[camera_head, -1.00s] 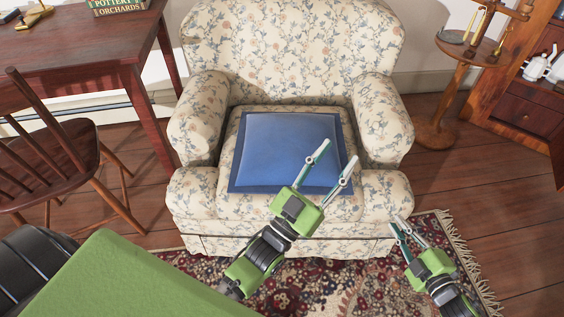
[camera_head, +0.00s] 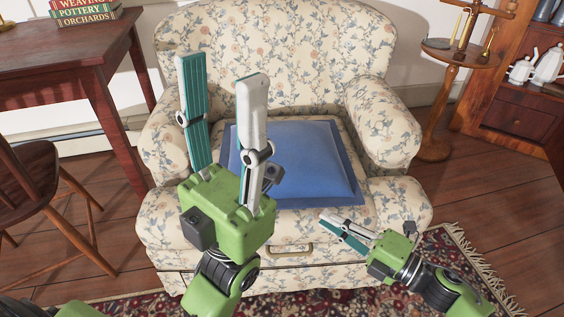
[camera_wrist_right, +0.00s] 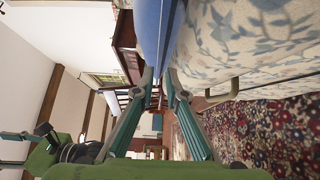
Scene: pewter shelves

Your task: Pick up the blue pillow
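The blue pillow (camera_head: 300,160) lies flat on the seat of the floral armchair (camera_head: 270,45), and its left part is hidden behind my left gripper. My left gripper (camera_head: 222,85) is open and empty, raised with its fingers up in front of the chair. My right gripper (camera_head: 324,220) is low at the front of the seat, just in front of the pillow's front edge, pointing left. In the right wrist view its fingertips (camera_wrist_right: 160,72) are apart, and the pillow's blue edge (camera_wrist_right: 152,30) shows just beyond them. I cannot tell whether they touch it.
A wooden desk (camera_head: 65,55) with stacked books (camera_head: 85,12) and a wooden chair (camera_head: 30,190) stand at left. A round side stand (camera_head: 445,60) and a cabinet (camera_head: 515,110) are at right. A patterned rug (camera_head: 120,305) lies in front of the armchair.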

